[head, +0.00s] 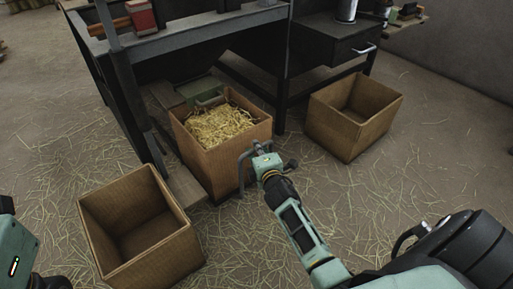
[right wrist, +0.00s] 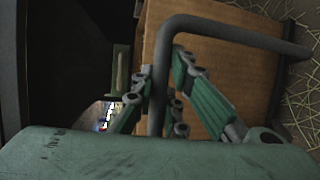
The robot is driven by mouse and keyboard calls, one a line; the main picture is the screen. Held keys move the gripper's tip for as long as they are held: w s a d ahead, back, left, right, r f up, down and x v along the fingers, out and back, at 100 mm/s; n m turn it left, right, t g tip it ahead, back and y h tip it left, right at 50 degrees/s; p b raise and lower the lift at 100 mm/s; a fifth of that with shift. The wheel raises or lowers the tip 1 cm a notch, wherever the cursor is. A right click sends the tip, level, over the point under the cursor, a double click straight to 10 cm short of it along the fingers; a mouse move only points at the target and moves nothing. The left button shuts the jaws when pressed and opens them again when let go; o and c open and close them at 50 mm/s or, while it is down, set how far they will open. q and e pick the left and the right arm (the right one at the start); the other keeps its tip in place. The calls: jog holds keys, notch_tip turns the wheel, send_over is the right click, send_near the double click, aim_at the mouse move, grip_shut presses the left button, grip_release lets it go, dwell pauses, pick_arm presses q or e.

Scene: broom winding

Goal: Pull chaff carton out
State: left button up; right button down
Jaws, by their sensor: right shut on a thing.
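The chaff carton (head: 207,166) is a brown open box filled with yellow straw chaff (head: 220,125). It stands on the floor partly under the dark workbench, and its brown side (right wrist: 215,62) fills much of the right wrist view. My right gripper (head: 258,155) is at the carton's right front side, shut on a bent grey bar handle (head: 241,172). In the right wrist view the handle (right wrist: 240,35) passes between the fingers and bends along the carton's side. I cannot tell how it joins the carton. My left gripper is out of view; only part of my left arm shows.
An empty carton (head: 140,228) stands at the front left and another (head: 353,114) at the right. The workbench (head: 195,40) rises behind, with a green box (head: 203,90) beneath. A wooden board (head: 184,184) lies left of the chaff carton. Straw-strewn floor in front is open.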

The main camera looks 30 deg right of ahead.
jog(key=c, duration=2)
grip_release()
jog(key=v, duration=1.2)
jog(key=shift+f, duration=0.1)
jog(key=shift+a, duration=0.1)
